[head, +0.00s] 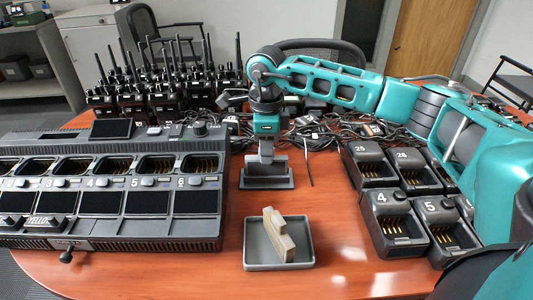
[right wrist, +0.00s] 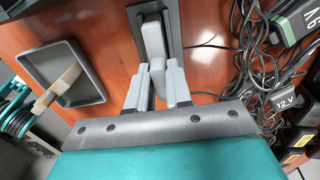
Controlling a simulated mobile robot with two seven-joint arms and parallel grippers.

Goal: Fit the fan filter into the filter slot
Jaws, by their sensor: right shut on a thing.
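My right gripper (head: 266,148) points down at the middle of the table and is shut on the tab of a grey block that looks like the fan filter (head: 266,171). In the right wrist view the fingers (right wrist: 157,78) close on the light grey tab of the filter (right wrist: 153,40). The filter is upright at a dark grey stand (head: 266,184); I cannot tell whether it is seated or just above. The filter slot is not clearly seen; the charging station (head: 140,228) has a small knob on its front. My left gripper is out of view.
A grey tray (head: 258,263) with a beige brush-like block (head: 279,236) is in front. Single chargers (head: 398,218) stand at the right. Bare table shows around the tray.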

